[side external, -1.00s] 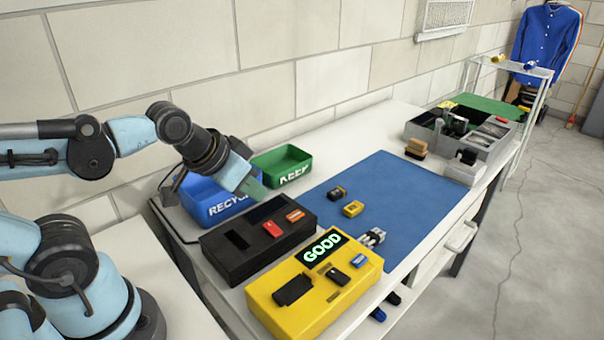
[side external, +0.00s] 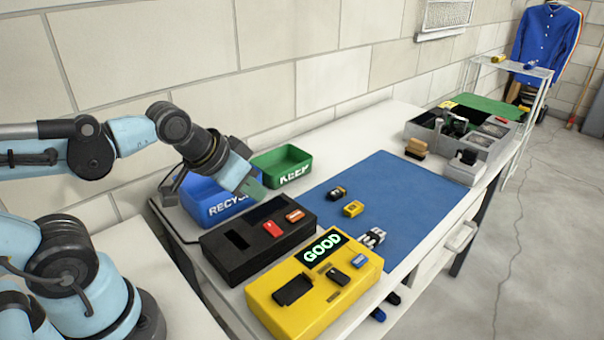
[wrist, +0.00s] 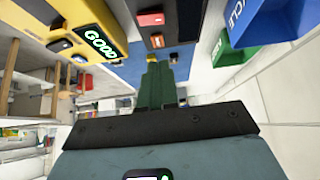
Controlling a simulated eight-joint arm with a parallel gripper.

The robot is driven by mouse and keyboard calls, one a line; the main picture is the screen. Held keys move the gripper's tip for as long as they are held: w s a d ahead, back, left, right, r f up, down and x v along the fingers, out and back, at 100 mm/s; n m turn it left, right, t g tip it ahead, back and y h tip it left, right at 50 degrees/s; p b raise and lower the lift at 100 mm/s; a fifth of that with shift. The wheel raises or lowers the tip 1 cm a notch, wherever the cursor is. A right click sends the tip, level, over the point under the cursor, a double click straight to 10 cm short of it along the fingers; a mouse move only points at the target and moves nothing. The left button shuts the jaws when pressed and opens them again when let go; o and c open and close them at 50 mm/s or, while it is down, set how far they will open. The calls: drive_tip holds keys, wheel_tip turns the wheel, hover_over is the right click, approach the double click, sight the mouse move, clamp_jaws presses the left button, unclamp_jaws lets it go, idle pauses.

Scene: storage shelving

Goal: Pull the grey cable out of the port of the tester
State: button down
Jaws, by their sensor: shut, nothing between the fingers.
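The yellow tester (side external: 318,287) stands at the table's front edge, its screen lit with GOOD; it also shows at the upper left of the wrist view (wrist: 88,24). It has a dark slot and small black and blue parts on top. I cannot make out a grey cable in its port for certain; a small grey-and-white item (side external: 373,237) sits by its far right corner.
A blue RECYCLE bin (side external: 212,205) and a green KEEP bin (side external: 281,165) stand behind the black device. Small batteries lie on the blue mat (side external: 375,185), which is otherwise mostly clear. A grey organiser (side external: 480,150) stands at the far end.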

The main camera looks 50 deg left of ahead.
idle(0.3)
drive_tip(key=c, duration=1.4)
unclamp_jaws()
drive_tip(key=shift+w+d+r, duration=0.1)
drive_tip(key=shift+w+r, duration=0.05)
drive_tip(key=shift+w, duration=0.05)
drive_tip(key=shift+c, duration=0.2)
drive_tip(key=o, duration=0.7)
drive_tip(key=shift+g, duration=0.7)
drive_tip(key=w, duration=0.1)
drive_tip(key=w+d+r, duration=0.1)
drive_tip(key=w+r, duration=0.1)
drive_tip(key=shift+w+d+r, duration=0.15)
drive_tip(key=shift+d+r, duration=0.05)
drive_tip(key=shift+d, duration=0.1)
drive_tip(key=w+d, duration=0.1)
drive_tip(key=w, duration=0.1)
drive_tip(key=w+d+r+g, duration=0.1)
drive_tip(key=w, duration=0.1)
drive_tip(key=w+d+g, duration=0.1)
drive_tip(key=w, duration=0.1)
drive_tip(key=shift+w+d+r+h, duration=0.1)
drive_tip(key=shift+d+r+h, duration=0.15)
drive_tip(key=shift+d+h, duration=0.1)
drive_tip(key=g, duration=0.4)
approach(373, 235)
drive_tip(key=f, duration=0.9)
drive_tip(key=shift+d+f, duration=0.2)
drive_tip(key=shift+d, duration=0.05)
